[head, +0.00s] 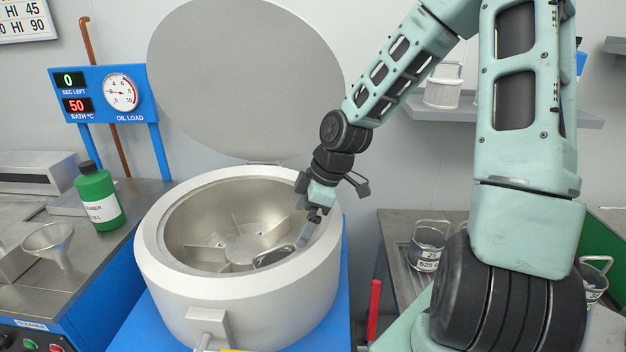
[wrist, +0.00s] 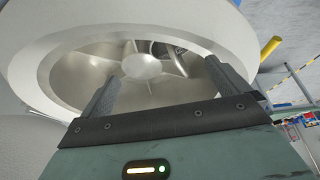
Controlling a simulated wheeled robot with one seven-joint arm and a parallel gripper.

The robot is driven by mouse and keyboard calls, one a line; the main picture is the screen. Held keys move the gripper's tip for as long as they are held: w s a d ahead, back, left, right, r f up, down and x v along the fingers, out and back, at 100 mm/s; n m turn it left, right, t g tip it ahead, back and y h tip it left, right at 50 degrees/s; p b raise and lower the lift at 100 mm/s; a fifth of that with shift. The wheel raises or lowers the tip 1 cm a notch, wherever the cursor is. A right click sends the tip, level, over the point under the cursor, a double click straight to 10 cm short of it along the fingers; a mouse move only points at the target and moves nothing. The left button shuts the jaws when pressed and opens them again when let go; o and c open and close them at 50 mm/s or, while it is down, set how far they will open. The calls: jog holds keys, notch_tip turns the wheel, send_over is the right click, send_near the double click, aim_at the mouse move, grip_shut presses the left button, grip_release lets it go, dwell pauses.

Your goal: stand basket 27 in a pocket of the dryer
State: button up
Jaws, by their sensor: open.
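The dryer (head: 165,262) is a pale round drum with its lid (head: 235,75) raised; several fins divide its inside into pockets. My gripper (head: 306,232) is over the right part of the drum opening. In the wrist view my gripper (wrist: 160,75) is open, its two fingers apart with nothing held between them. A basket with a wire handle (head: 273,257) sits low in a right-front pocket, just left of the fingers, partly hidden by the rim; it also shows in the wrist view (wrist: 160,48). Its number cannot be read, so I cannot tell whether it is basket 27.
A basket marked 25 (head: 426,258) stands on the right counter, with another basket (head: 594,277) farther right. A white basket (head: 443,92) is on the wall shelf. A green bottle (head: 97,195) and funnel (head: 50,240) stand left. The raised lid is behind my gripper.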

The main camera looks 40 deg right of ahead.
jog(key=w+p+v, duration=0.1)
jog(key=p+v, duration=0.1)
jog(key=v, duration=0.6)
jog(key=shift+a+r+p, duration=0.15)
jog(key=shift+r+p, duration=0.05)
jog(key=shift+p, duration=0.1)
jog(key=shift+a, duration=0.15)
